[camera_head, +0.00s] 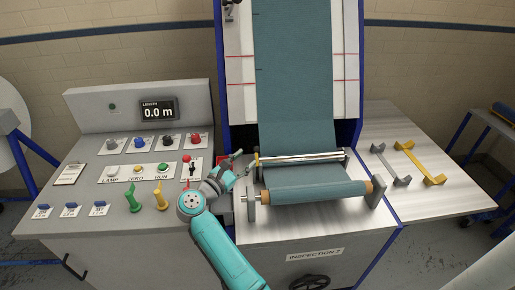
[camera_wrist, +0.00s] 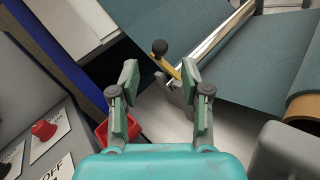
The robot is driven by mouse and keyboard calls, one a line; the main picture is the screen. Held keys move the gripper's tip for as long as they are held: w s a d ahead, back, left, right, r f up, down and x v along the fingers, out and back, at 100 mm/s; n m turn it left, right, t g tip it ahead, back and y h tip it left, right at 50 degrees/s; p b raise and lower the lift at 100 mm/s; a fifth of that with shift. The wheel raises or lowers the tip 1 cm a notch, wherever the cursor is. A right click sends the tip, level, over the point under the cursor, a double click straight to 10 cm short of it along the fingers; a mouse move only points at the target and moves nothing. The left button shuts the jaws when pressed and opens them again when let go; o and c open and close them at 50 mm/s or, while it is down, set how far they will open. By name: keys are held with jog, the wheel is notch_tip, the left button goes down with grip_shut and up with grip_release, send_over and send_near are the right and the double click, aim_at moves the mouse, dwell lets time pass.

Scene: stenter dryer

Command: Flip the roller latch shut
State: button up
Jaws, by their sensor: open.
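The roller latch (camera_wrist: 171,69) is a short yellow lever with a black ball knob. In the wrist view it leans up and left from a grey bracket at the end of the shiny metal roller (camera_wrist: 218,38). In the head view the latch (camera_head: 257,160) is small, at the left end of the roller (camera_head: 300,159). My gripper (camera_wrist: 160,76) is open, with its two fingers apart on either side of the lever in the picture. No contact shows. In the head view my gripper (camera_head: 244,162) is just left of the latch.
Teal fabric (camera_head: 295,80) runs down under the roller to a fabric roll (camera_head: 315,191). The control console (camera_head: 100,185) with knobs, switches and a display (camera_head: 158,110) stands left. A red box (camera_wrist: 118,131) is below the left finger. Grey and yellow handles (camera_head: 420,164) lie on the right table.

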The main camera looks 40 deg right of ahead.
aim_at(255, 151)
jog(key=x, duration=0.7)
jog(key=shift+d, duration=0.2)
grip_shut()
